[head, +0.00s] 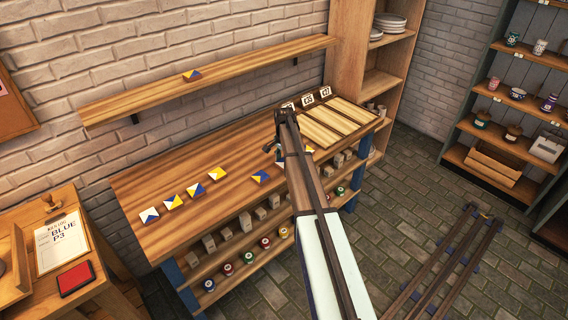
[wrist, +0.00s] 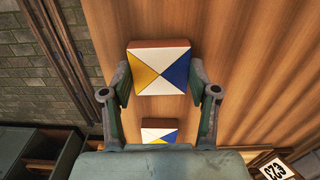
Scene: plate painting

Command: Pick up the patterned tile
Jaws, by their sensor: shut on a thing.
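My gripper (wrist: 160,82) is shut on a patterned tile (wrist: 160,66) in the wrist view. The tile's square face has white, yellow and blue triangles meeting at the middle, and its sides are wooden. One finger is on each side of it. In the head view my gripper (head: 274,146) is over the bench, and my arm hides much of it and the held tile. Another tile (wrist: 158,135) lies on the wood beyond the held one, partly hidden by the gripper body. The bench (head: 235,205) bears several more tiles, such as a blue and white one (head: 149,215) and a yellow one (head: 217,173).
A wall shelf (head: 140,97) with one tile (head: 191,75) is above the bench. Light slatted places (head: 335,120) with number cards (head: 308,99) are at the bench's right end. An order sheet (head: 62,242) is at the left.

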